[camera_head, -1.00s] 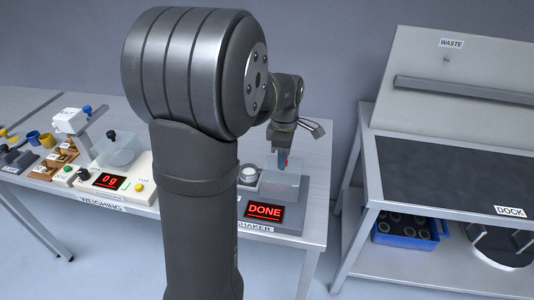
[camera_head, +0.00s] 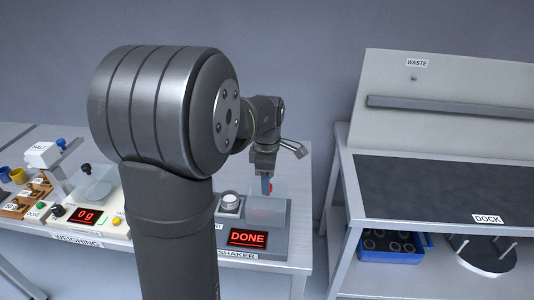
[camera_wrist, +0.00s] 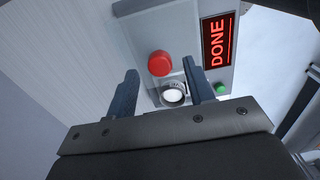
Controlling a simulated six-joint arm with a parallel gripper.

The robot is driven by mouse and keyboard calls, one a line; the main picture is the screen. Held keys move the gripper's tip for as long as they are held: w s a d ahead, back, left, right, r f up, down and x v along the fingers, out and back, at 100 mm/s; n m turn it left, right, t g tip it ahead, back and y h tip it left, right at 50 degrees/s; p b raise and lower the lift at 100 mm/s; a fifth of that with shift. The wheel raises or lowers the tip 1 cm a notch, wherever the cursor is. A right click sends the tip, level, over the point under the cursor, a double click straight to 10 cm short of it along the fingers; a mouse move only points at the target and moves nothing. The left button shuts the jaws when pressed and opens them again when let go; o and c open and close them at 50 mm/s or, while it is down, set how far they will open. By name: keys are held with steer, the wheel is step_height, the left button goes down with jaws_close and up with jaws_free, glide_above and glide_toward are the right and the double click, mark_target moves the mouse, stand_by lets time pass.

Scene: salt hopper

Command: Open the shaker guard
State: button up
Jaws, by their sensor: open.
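The shaker (camera_head: 280,240) is a grey unit with a red DONE display (camera_head: 247,237), which also shows in the wrist view (camera_wrist: 217,40). Its clear guard (camera_head: 265,208) appears as a see-through box over the unit and looks shut. A red round knob (camera_wrist: 160,63) stands out in the wrist view, and a bit of red shows by my fingertips in the head view. My gripper (camera_wrist: 163,84) is open, with its two dark fingers apart on either side of the knob's line. I cannot tell whether a finger touches the knob or guard.
A white round piece (camera_head: 230,201) sits left of the guard. A green button (camera_wrist: 221,88) is near the display. The weighing station (camera_head: 85,215) stands left on the same table. The dock bench (camera_head: 440,190) stands to the right across a gap, with a blue crate (camera_head: 390,257) below.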

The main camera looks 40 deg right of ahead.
step_height(320, 180, up, 16)
stand_by(0.3)
stand_by(0.5)
step_height(320, 180, down, 17)
steer(key=shift+f, duration=0.1)
steer(key=shift+a, duration=0.1)
steer(key=shift+w, duration=0.15)
stand_by(0.5)
